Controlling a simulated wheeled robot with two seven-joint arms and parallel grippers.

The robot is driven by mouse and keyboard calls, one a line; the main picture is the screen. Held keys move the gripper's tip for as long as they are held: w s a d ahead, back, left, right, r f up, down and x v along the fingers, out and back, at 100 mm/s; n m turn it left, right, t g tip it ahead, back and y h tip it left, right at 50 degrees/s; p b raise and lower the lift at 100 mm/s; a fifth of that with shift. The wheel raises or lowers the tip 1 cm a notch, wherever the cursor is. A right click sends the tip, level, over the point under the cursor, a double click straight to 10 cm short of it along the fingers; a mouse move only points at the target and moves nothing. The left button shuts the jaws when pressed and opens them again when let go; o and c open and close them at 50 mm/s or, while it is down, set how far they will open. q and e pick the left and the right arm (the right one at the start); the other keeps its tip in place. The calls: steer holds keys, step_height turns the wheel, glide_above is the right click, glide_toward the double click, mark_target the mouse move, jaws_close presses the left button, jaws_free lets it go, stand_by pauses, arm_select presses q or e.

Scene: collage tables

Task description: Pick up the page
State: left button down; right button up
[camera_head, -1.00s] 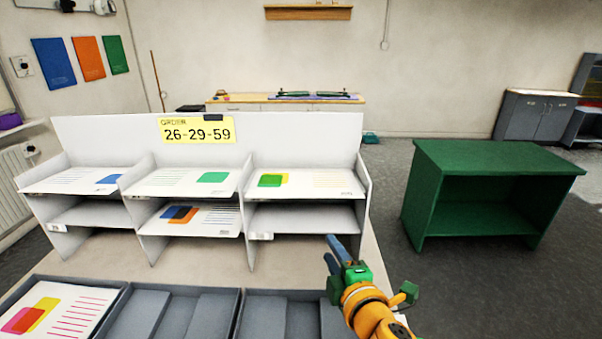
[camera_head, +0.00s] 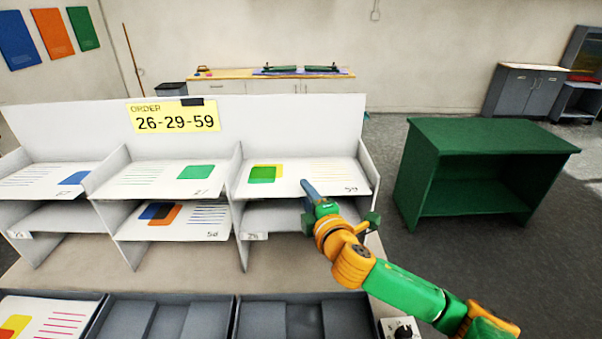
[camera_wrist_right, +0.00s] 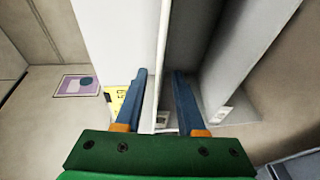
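A white page marked 59 (camera_head: 302,178), with a green and yellow print, lies in the top right compartment of the white rack (camera_head: 70,126). My right gripper (camera_head: 308,188) is at the front edge of that compartment, close to the page. In the right wrist view the two blue fingers (camera_wrist_right: 164,92) are apart, with a thin pale edge between them. I cannot tell whether that edge is page or shelf, or whether the fingers touch it. My left gripper is out of view.
Other pages lie in the top left (camera_head: 45,180), top middle (camera_head: 155,180) and lower middle (camera_head: 180,219) compartments. A yellow order card (camera_head: 174,117) reads 26-29-59. Grey trays (camera_head: 190,300) line the front. A green open cabinet (camera_head: 485,140) stands right, with clear floor between.

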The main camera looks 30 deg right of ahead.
steer(key=shift+s+r, duration=0.2)
steer(key=shift+s, duration=0.15)
jaws_close()
steer(key=shift+w+f, duration=0.1)
stand_by(0.8)
